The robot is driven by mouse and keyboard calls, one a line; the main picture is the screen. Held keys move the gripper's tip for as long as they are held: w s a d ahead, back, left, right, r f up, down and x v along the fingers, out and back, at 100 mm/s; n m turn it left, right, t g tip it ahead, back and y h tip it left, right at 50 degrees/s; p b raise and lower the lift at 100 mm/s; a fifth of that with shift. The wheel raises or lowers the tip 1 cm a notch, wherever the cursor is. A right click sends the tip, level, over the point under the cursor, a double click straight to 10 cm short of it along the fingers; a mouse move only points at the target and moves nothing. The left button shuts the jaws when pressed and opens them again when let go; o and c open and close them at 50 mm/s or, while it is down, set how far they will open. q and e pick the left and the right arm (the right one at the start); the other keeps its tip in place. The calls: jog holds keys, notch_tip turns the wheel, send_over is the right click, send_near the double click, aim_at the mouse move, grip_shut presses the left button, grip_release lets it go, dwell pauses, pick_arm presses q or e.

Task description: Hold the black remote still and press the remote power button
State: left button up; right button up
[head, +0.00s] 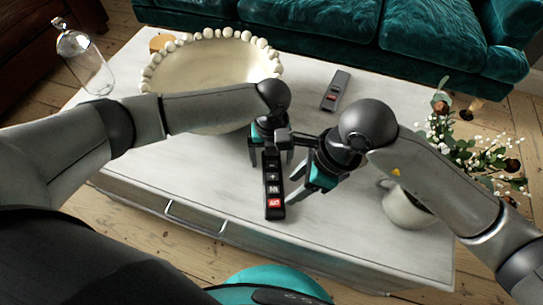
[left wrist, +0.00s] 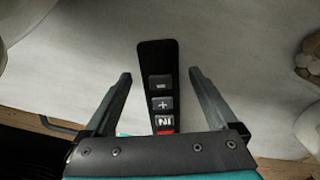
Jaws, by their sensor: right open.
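The black remote (head: 273,190) lies on the white coffee table, its red power button (head: 274,203) at the end nearer me. In the left wrist view the remote (left wrist: 158,62) lies between the fingers with a gap on each side, and the red button (left wrist: 165,131) is mostly hidden by the gripper body. My left gripper (head: 271,160) is open over the remote's far end. It also shows in the left wrist view (left wrist: 160,75). My right gripper (head: 307,194) is open and empty, just right of the remote, with its fingers pointing down.
A second, greyer remote (head: 336,91) lies farther back on the table (head: 230,196). A beaded bowl (head: 210,62) stands at back left, a glass bell jar (head: 82,57) at far left. A white mug (head: 402,208) and flowers (head: 470,150) are at right. Bare tabletop lies front left.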

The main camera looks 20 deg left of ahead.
pick_arm(q)
grip_shut()
dwell(0.5)
pick_arm(e)
jog(key=shift+c, duration=0.3)
grip_shut()
dwell(0.3)
dwell(1.3)
